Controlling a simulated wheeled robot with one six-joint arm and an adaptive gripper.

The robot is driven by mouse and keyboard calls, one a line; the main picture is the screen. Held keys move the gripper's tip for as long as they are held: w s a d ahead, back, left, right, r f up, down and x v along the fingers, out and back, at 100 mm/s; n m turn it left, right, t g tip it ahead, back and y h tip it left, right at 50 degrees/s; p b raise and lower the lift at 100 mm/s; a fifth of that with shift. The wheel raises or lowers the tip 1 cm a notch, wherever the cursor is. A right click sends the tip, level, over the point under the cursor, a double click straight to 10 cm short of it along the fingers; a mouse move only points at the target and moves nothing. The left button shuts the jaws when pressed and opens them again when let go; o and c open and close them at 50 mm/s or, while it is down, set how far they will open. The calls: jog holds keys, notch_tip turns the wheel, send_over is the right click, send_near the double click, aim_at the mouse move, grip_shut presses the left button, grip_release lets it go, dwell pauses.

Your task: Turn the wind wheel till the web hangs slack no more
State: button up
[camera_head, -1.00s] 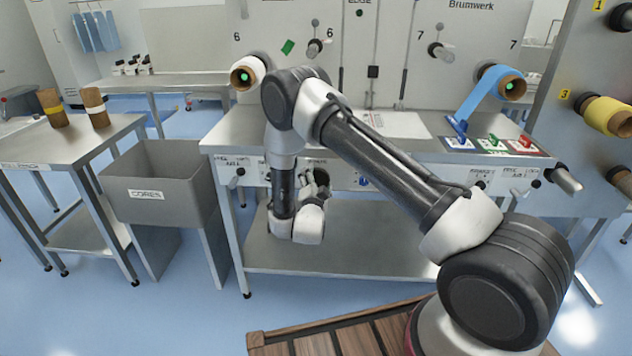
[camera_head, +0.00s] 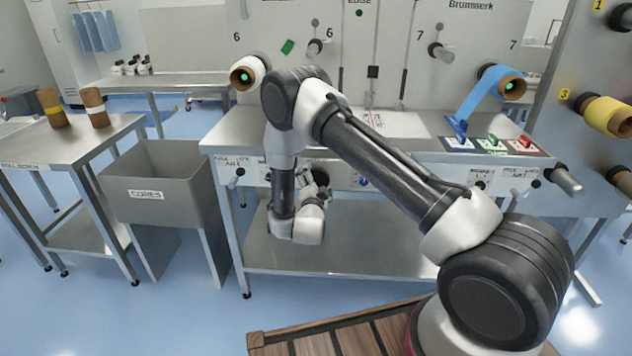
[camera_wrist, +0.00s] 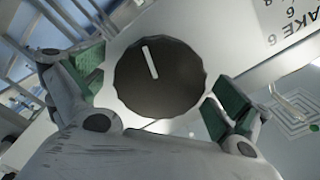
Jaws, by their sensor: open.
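A round black scalloped knob (camera_wrist: 160,85) with a white pointer line fills the middle of the wrist view, on a light panel. A label reading what looks like "BRAKE 6" is beside it. I cannot tell whether this knob is the wind wheel. My gripper (camera_wrist: 158,92) is open, with one green finger pad on each side of the knob. The pads look close to its rim, but I see no clear grip. In the head view my gripper (camera_head: 316,184) is at the bench front, partly behind my arm. A blue web (camera_head: 480,98) runs from its roll (camera_head: 512,86) down towards the bench top.
A white roll (camera_head: 246,73) is on the upright panel at left. The bench (camera_head: 330,225) has further controls along its front. A grey cores bin (camera_head: 150,180) and a side table (camera_head: 60,150) with two cores stand left.

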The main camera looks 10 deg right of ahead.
jog(key=v, duration=1.2)
dwell(0.6)
